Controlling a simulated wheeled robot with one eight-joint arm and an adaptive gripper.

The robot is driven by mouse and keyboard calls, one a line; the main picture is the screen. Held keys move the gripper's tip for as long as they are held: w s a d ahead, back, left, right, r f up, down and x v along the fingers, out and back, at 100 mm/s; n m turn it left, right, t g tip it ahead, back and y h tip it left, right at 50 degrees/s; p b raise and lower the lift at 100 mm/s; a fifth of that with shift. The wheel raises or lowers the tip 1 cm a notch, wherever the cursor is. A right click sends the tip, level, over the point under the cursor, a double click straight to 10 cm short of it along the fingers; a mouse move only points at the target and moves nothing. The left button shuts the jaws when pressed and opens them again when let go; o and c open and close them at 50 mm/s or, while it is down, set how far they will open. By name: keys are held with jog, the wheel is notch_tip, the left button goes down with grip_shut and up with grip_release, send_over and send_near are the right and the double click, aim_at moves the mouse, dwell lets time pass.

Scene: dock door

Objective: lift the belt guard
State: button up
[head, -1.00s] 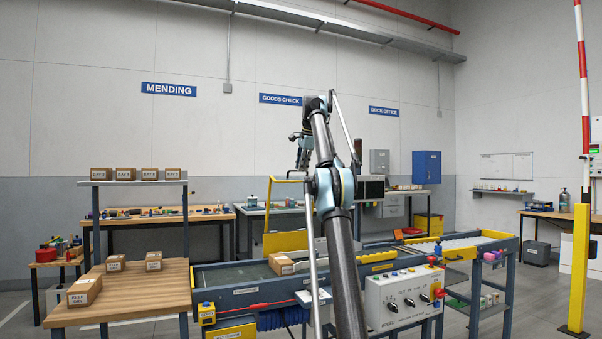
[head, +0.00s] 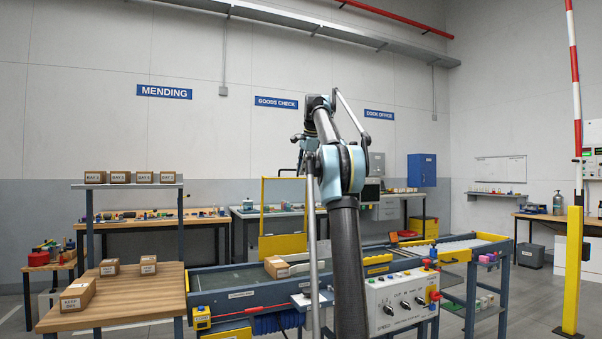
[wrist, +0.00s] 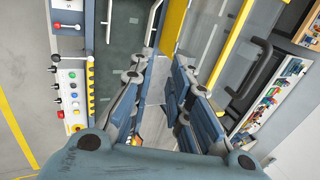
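The belt guard (head: 264,215) is a yellow-edged frame with a clear pane, standing upright over the conveyor in the head view. I cannot tell which handle belongs to the guard. My gripper (wrist: 159,76) is open and empty in the wrist view, its fingertips just short of the yellow strip. No contact shows. In the head view my arm mostly hides the gripper.
A conveyor (head: 235,281) carries a cardboard box (head: 277,267). A control box (head: 400,302) with knobs and a red button stands at its front. A wooden table (head: 130,298) with boxes is at left. A red-white barrier pole (head: 575,90) rises at right.

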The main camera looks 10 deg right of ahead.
jog(key=s, duration=0.2)
jog(key=s+d, duration=0.1)
jog(key=s, duration=0.2)
jog(key=shift+d, duration=0.2)
jog(key=shift+c, duration=0.2)
